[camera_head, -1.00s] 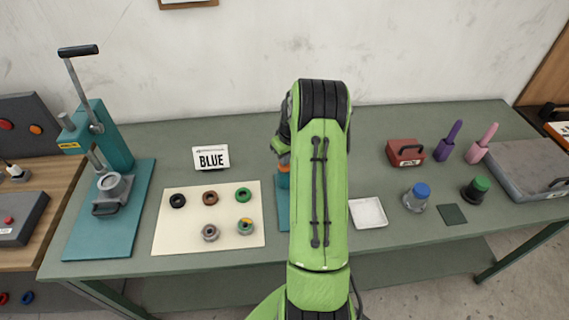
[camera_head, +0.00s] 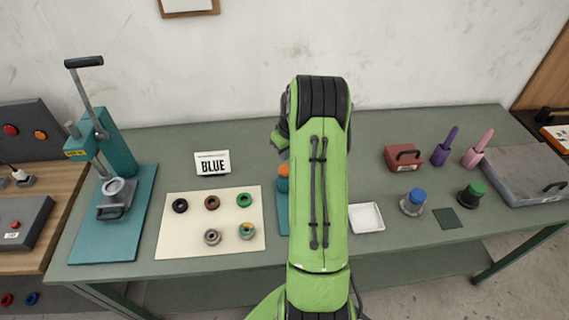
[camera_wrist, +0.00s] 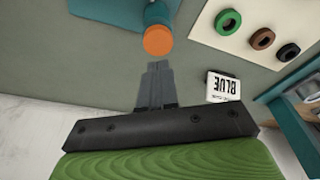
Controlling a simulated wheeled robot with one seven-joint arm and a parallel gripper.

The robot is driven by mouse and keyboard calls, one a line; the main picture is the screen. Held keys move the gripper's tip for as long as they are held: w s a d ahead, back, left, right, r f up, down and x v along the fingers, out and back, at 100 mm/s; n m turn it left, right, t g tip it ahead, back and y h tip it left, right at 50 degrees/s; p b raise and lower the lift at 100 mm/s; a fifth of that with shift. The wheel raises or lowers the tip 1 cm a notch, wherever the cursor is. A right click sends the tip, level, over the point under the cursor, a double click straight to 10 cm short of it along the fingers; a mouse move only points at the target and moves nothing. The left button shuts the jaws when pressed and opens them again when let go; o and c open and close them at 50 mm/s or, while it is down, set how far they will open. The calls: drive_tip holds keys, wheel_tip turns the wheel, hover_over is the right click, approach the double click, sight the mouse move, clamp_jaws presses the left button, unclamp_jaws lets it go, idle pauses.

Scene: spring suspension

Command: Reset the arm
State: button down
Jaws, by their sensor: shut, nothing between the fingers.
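My green arm (camera_head: 325,190) stands upright in the middle of the head view and hides part of the table behind it. My gripper (camera_wrist: 155,85) shows in the wrist view, with its two grey fingers together and nothing between them. It is above the green-grey table, near an orange-topped teal post (camera_wrist: 158,40), and I see no contact. In the head view the gripper's fingers are hidden behind the arm, and the orange top (camera_head: 283,170) shows just left of it.
Left are a teal lever press (camera_head: 115,150), a BLUE sign (camera_head: 212,162) and a cream mat (camera_head: 180,238) with several rings. Right are a white tray (camera_head: 366,217), a red box (camera_head: 402,158), blue-capped (camera_head: 413,202) and green-capped (camera_head: 470,194) items, purple and pink tools, and a grey case (camera_head: 525,172).

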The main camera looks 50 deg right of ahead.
wheel_tip(320, 180, up, 3)
drive_tip(key=shift+r+p, duration=0.1)
drive_tip(key=shift+p, duration=0.65)
